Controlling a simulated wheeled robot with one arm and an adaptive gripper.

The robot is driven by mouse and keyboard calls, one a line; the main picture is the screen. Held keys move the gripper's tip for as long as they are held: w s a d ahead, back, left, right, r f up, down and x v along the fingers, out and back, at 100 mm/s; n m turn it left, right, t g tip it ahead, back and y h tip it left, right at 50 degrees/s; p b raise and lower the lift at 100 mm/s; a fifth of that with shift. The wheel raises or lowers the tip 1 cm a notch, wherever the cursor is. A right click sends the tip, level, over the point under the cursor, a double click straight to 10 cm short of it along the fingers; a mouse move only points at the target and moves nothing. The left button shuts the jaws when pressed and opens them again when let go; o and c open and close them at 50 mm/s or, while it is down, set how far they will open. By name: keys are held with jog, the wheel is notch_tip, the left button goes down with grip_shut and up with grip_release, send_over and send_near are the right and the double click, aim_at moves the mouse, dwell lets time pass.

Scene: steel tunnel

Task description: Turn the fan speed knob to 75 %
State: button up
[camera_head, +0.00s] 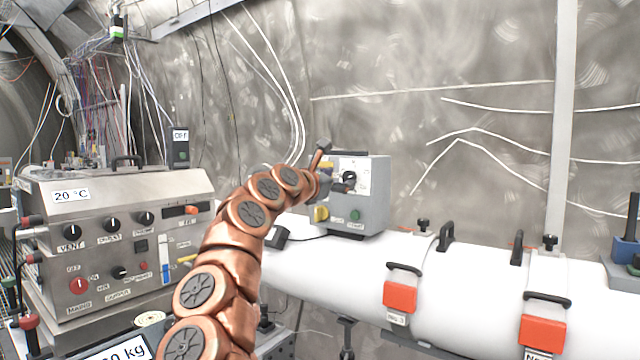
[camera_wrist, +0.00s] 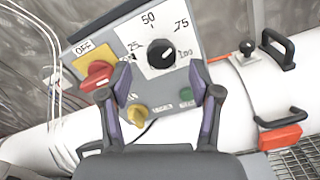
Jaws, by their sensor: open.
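The fan control box is a grey box (camera_head: 373,198) on top of the white pipe, and its face also fills the upper middle of the wrist view (camera_wrist: 200,77). A black knob (camera_wrist: 161,53) sits on a white dial marked 25, 50, 75 and 100. A pale mark on the knob faces the right side of the dial; its exact reading is unclear. My gripper (camera_wrist: 161,80) is open, with its two fingers spread on either side below the knob, apparently empty. In the head view my gripper (camera_head: 335,165) is in front of the box and partly hides it.
A red switch (camera_wrist: 98,76) on a yellow plate labelled OFF is close to the left finger. A yellow knob (camera_wrist: 137,115) and a green button (camera_wrist: 186,94) lie below the dial. The white pipe (camera_head: 450,290) carries black handles and red clamps. A steel control unit (camera_head: 120,230) stands left.

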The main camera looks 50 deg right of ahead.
jog(key=a, duration=0.7)
jog(key=shift+s+a, duration=0.2)
jog(key=shift+s, duration=0.05)
dwell(0.9)
